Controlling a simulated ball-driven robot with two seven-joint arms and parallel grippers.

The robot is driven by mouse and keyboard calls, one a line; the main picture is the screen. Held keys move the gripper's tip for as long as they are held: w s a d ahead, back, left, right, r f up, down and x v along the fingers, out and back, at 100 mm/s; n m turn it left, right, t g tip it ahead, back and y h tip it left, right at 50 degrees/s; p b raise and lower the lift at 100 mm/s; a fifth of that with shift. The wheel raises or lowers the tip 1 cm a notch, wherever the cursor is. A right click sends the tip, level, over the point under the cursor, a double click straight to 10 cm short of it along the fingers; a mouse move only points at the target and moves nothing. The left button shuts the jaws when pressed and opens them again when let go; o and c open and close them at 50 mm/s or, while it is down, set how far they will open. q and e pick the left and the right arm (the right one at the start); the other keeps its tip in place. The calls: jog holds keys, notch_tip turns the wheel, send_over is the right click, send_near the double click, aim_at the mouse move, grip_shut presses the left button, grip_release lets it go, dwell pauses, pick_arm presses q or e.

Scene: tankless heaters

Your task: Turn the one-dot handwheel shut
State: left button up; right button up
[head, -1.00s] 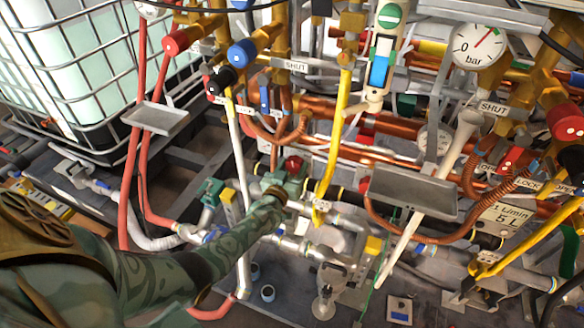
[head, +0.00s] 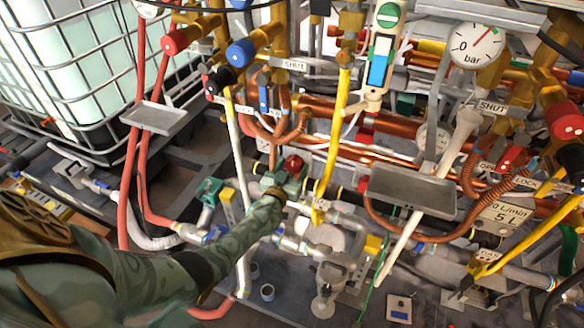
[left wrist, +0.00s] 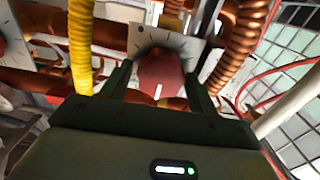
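A red knob (head: 293,163) sits low on the pipework in the head view. In the left wrist view the red knob (left wrist: 160,72) carries a white mark and stands before a pale dial plate (left wrist: 150,30) with dark marks. My left gripper (head: 287,178) is at this knob. In the left wrist view the fingers of my left gripper (left wrist: 160,82) stand on either side of it. I cannot tell whether both press on it. I cannot make out from the frames whether this is the one-dot handwheel. My right gripper is out of view.
Other handwheels are red (head: 175,42), blue (head: 241,53) and red at far right (head: 566,122). A yellow pipe (head: 333,135) runs down just right of the knob. Grey trays hang at left (head: 155,118) and right (head: 412,192). A pressure gauge (head: 477,45) is at upper right.

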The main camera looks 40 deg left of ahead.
pick_arm(q)
jog(key=shift+r, duration=0.1)
jog(key=shift+s, duration=0.25)
jog(key=p+v, duration=0.6)
jog(key=v, duration=0.9)
jog(key=shift+s+d, duration=0.25)
jog(key=shift+s, duration=0.1)
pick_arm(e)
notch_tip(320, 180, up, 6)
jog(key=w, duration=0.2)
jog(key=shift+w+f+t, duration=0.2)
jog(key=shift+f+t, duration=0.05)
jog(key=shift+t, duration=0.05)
